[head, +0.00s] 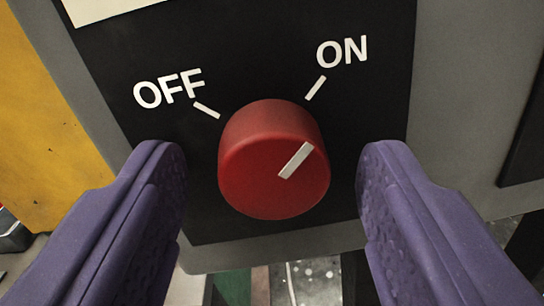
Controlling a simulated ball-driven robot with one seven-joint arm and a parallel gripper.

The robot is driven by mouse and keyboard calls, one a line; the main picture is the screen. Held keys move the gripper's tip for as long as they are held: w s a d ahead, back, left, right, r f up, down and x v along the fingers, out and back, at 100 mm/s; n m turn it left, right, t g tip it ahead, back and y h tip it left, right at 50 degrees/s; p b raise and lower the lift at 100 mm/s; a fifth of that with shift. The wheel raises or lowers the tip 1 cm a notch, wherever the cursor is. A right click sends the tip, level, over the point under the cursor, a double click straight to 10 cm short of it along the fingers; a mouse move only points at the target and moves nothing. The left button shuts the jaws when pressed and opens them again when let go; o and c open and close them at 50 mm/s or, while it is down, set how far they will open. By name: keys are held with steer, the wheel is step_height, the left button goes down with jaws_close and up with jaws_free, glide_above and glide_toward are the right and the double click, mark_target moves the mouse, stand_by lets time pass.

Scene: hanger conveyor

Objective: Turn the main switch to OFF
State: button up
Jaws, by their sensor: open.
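The main switch is a red round knob (262,185) on a black panel (240,60). Its white pointer line (297,160) slants up and right, toward the mark by the white ON label (341,51). The white OFF label (168,88) and its mark are at the upper left of the knob. My gripper (272,185) is open, with one purple finger on each side of the knob. A gap shows between each finger and the knob, so neither finger is seen touching it.
The black panel sits on a grey housing (465,110). A yellow surface (40,130) is at the left, and a dark edge shows at the far right. Below the housing, a speckled floor (315,280) is partly visible. A pale label is cut off at the top left.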

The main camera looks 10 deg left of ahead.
steer(key=c, duration=1)
steer(key=shift+c, duration=0.2)
steer(key=shift+r+n+p, duration=0.1)
steer(key=shift+n+p, duration=0.2)
steer(key=shift+p, duration=0.15)
steer(key=n+p, duration=0.2)
steer(key=p, duration=0.1)
steer(key=shift+r+n, duration=0.1)
steer(key=shift+n, duration=0.2)
steer(key=n+p, duration=0.3)
steer(key=n, duration=0.2)
steer(key=shift+d+n+p, duration=0.1)
steer(key=shift+n+p, duration=0.2)
steer(key=shift+p, duration=0.1)
steer(key=n+p, duration=0.1)
steer(key=n, duration=0.3)
steer(key=shift+n+t+y+p, duration=0.3)
steer(key=shift+y+p, duration=0.1)
steer(key=n+p, duration=0.1)
steer(key=n, duration=0.4)
steer(key=shift+d, duration=0.1)
